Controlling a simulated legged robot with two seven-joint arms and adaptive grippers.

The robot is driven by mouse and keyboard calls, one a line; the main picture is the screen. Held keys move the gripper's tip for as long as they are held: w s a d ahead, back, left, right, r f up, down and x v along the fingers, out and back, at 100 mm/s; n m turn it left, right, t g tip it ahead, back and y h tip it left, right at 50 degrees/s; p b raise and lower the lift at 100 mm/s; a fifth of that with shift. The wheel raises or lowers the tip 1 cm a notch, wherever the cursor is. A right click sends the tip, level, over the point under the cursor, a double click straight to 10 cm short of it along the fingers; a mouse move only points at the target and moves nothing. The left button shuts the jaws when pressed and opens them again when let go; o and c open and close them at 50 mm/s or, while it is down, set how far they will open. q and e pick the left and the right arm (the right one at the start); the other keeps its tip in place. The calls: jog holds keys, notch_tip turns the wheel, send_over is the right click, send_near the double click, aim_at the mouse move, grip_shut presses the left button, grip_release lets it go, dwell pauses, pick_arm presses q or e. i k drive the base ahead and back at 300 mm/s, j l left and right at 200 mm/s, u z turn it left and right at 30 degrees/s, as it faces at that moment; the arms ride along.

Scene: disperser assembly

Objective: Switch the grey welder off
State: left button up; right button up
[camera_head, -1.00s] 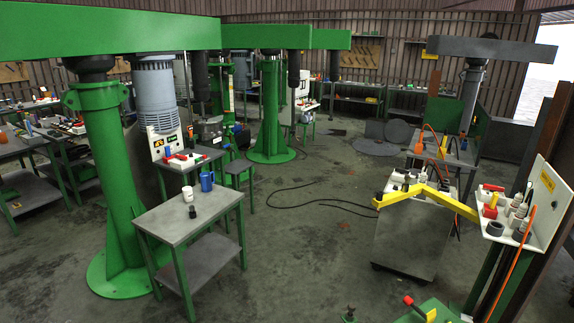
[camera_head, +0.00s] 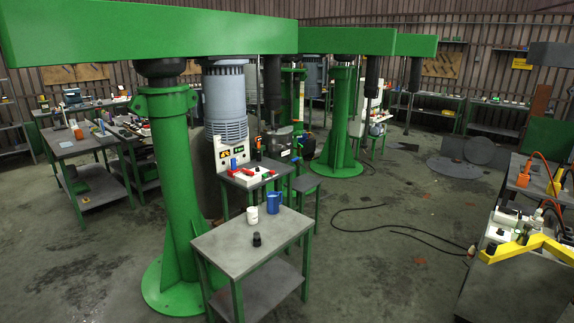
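A grey box-shaped cabinet (camera_head: 507,290) stands on the floor at the right edge, partly cut off by the picture. It may be the grey welder, but I cannot tell for sure. A bent yellow bar (camera_head: 527,248) lies across its top, among small white and dark parts. No switch can be made out on it. Neither of my grippers is in view.
A green column machine (camera_head: 176,200) with a long overhead beam stands left of centre. Open floor with a black cable (camera_head: 415,237) lies between table and cabinet.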

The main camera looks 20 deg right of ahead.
aim_at(507, 210)
jog(key=i+z, duration=0.35)
jog(key=i, duration=0.15)
jog(key=i+z, duration=0.35)
jog(key=i, duration=0.15)
jog(key=i+j+z, duration=0.3)
jog(key=i, duration=0.2)
jog(key=i+l+z, duration=0.3)
jog(key=i+z, duration=0.15)
jog(key=i, duration=0.55)
jog(key=i+z, duration=0.5)
jog(key=i, duration=0.55)
jog(key=i+u, duration=0.15)
jog(key=i, duration=2.05)
jog(key=i+l+z, duration=0.1)
jog(key=i+z, duration=0.25)
jog(key=i, duration=0.15)
jog(key=i+z, duration=0.3)
jog(key=i, duration=0.15)
jog(key=i+j+z, duration=0.2)
jog(key=i+z, duration=0.15)
jog(key=i+j+z, duration=0.3)
jog(key=i, duration=0.25)
jog(key=i+j+z, duration=0.1)
jog(key=i+z, duration=0.4)
jog(key=z, duration=2.6)
jog(key=l+u, duration=0.15)
jog(key=l, duration=0.2)
